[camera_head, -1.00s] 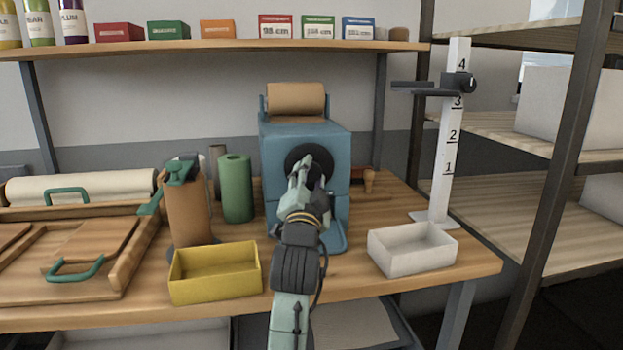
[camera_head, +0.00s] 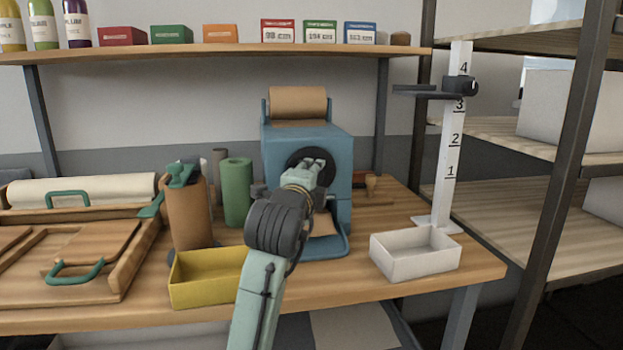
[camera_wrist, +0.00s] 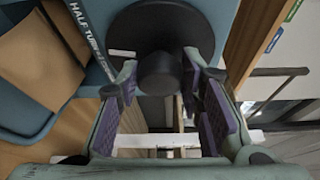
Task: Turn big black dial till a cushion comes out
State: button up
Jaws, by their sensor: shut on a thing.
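The big black dial (camera_head: 298,156) is on the front of a blue machine (camera_head: 290,135). My gripper (camera_head: 316,167) reaches it from the front. In the wrist view, my gripper (camera_wrist: 160,68) is shut on the dial's central knob (camera_wrist: 160,75), a finger on each side. The round dial plate (camera_wrist: 135,28) shows behind the knob. A brown paper piece (camera_head: 321,224) shows at the machine's lower tray, partly hidden by my arm. It also shows in the wrist view (camera_wrist: 45,60); I cannot tell whether it is a separate cushion.
A brown paper roll (camera_head: 298,102) sits on top of the machine. A yellow bin (camera_head: 205,285) stands front left, a white bin (camera_head: 415,265) front right. A brown cylinder (camera_head: 187,215) and a green roll (camera_head: 237,190) stand left. A height gauge (camera_head: 447,180) stands right.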

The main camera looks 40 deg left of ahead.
jog(key=shift+m, duration=0.5)
jog(key=o, duration=1.2)
jog(key=v, duration=1.2)
jog(key=shift+r, duration=0.2)
